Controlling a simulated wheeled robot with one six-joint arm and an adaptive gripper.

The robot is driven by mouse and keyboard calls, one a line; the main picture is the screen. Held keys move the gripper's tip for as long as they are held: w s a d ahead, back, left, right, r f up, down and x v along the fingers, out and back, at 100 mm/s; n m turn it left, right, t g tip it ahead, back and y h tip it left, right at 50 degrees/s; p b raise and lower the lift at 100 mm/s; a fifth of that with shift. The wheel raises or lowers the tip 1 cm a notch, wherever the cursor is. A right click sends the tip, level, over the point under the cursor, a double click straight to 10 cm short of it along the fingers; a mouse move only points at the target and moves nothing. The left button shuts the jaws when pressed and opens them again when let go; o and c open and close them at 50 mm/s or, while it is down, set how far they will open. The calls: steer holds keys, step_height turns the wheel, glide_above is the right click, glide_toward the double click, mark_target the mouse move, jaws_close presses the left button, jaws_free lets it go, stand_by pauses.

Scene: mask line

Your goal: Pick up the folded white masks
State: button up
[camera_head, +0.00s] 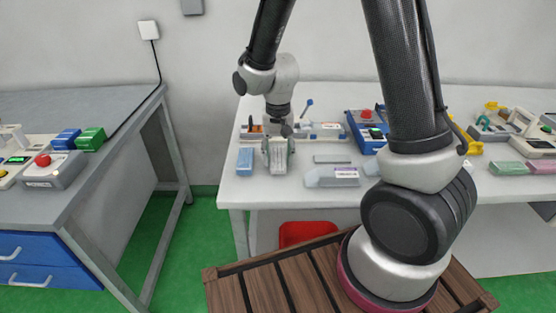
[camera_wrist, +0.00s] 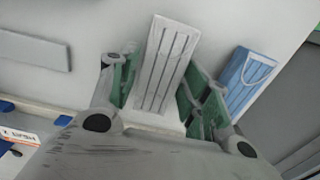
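The folded white masks (camera_wrist: 166,62) form a flat, pleated, oblong bundle on the white table. They also show in the head view (camera_head: 278,161), near the table's front left part. My gripper (camera_wrist: 155,85) is over the near part of the bundle, with one green-padded finger on each side. The fingers are apart, and a gap shows beside the masks at the left finger; I cannot tell whether the right finger touches. In the head view my gripper (camera_head: 278,147) points down at the bundle from above.
Folded blue masks (camera_wrist: 246,80) lie close to the right finger in the wrist view; they also show in the head view (camera_head: 245,161). A grey bar (camera_wrist: 35,50) lies on the other side. A clear pack (camera_head: 333,177) and a blue device (camera_head: 367,130) stand further right on the table (camera_head: 270,190).

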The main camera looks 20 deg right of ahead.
steer(key=shift+c, duration=1.3)
